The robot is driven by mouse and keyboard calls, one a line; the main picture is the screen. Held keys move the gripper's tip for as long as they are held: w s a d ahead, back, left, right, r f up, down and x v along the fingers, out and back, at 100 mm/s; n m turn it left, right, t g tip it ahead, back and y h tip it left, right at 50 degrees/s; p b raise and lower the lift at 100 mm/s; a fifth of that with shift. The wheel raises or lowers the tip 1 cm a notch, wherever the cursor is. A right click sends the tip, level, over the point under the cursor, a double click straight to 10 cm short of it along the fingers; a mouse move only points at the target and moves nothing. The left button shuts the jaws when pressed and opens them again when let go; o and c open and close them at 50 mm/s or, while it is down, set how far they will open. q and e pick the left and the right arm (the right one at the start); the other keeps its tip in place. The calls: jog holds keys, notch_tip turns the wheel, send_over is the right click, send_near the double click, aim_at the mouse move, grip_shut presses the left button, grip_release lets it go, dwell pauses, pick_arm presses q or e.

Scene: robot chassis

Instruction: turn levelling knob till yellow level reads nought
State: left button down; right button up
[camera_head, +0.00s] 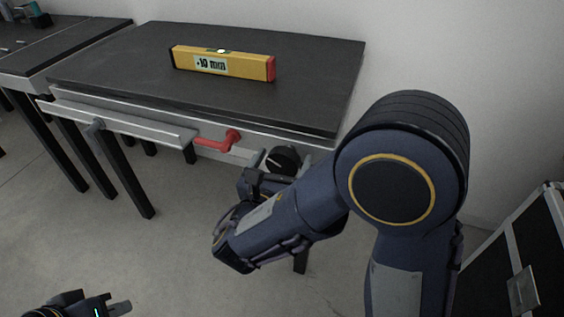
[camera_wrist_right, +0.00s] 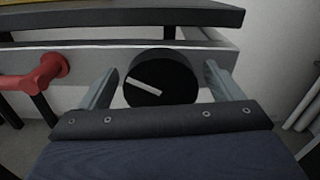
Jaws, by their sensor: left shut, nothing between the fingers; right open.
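The black round levelling knob (camera_wrist_right: 160,78) is on the table's front rail, with a pale pointer bar slanting down to the right. It also shows in the head view (camera_head: 283,160). My right gripper (camera_wrist_right: 160,85) is open, with one finger on each side of the knob; I cannot tell whether they touch it. My left gripper (camera_head: 118,307) is shut and empty at the bottom left, away from the table.
A red handle (camera_head: 217,140) sticks out of the front rail, left of the knob. A black case (camera_head: 525,260) stands at the right. Another table is at the far left.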

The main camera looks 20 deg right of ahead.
jog(key=c, duration=1)
jog(key=shift+o, duration=0.2)
jog(key=shift+m, duration=0.3)
jog(key=m+b, duration=0.2)
jog(key=m, duration=0.1)
jog(key=m+b, duration=0.2)
jog(key=shift+s+d+f, duration=0.15)
jog(key=shift+f, duration=0.1)
jog(key=m+b, duration=0.3)
jog(key=m, duration=0.1)
jog(key=shift+m+b, duration=0.8)
jog(key=shift+m, duration=0.3)
